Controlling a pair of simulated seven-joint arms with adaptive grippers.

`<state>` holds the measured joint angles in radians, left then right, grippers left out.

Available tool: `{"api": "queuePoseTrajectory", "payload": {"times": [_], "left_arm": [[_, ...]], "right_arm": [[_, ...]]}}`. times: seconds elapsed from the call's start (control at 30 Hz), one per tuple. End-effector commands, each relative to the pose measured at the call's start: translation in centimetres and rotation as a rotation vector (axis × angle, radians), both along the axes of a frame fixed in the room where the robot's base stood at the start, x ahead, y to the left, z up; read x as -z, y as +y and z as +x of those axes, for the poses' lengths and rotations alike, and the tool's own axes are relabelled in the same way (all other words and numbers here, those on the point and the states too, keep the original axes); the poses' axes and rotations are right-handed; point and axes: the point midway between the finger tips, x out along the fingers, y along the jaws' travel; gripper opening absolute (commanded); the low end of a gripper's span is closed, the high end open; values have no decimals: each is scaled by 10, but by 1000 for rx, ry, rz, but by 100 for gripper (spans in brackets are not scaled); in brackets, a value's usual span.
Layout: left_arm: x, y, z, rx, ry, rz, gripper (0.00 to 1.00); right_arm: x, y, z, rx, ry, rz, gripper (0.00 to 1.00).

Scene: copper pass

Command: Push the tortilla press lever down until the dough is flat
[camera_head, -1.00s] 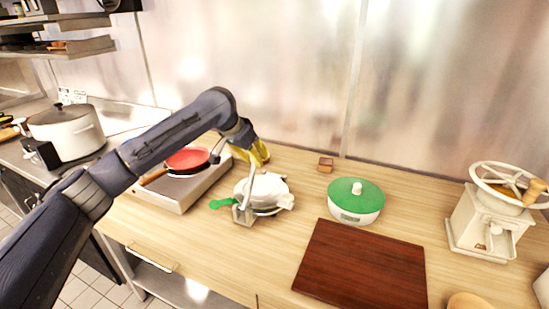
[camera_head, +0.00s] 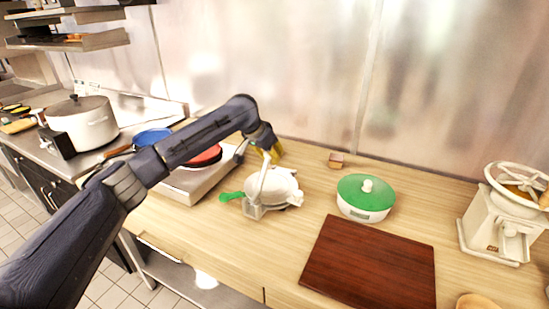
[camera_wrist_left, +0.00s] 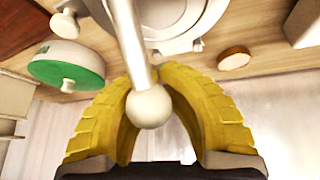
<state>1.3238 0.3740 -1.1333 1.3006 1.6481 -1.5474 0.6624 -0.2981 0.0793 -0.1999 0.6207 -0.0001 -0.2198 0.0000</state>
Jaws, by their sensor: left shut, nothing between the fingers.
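The white tortilla press (camera_head: 280,187) stands on the wooden counter in the head view, with its plates closed or nearly so. Its pale metal lever (camera_head: 262,178) stands up from the hinge bracket at the front. My left gripper (camera_head: 277,152), with yellow fingers, is behind the lever's top and mostly hidden by my wrist. In the left wrist view the lever (camera_wrist_left: 127,35) and its round knob (camera_wrist_left: 148,107) lie across the shut fingers (camera_wrist_left: 150,72), not between them. I cannot tell if they touch. The dough is not visible. My right gripper is out of view.
A green-lidded bowl (camera_head: 366,192) and a dark cutting board (camera_head: 370,265) lie to the right.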

Motion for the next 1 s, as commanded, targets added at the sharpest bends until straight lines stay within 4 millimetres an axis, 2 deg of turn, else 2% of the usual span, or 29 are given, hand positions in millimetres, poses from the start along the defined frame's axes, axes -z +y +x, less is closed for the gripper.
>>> {"api": "queuePoseTrajectory", "payload": {"times": [0.87,1.0], "left_arm": [[2,4,0,-3,2,6,0],[2,3,0,-3,2,5,15]], "right_arm": [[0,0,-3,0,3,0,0],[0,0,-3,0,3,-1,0]]}}
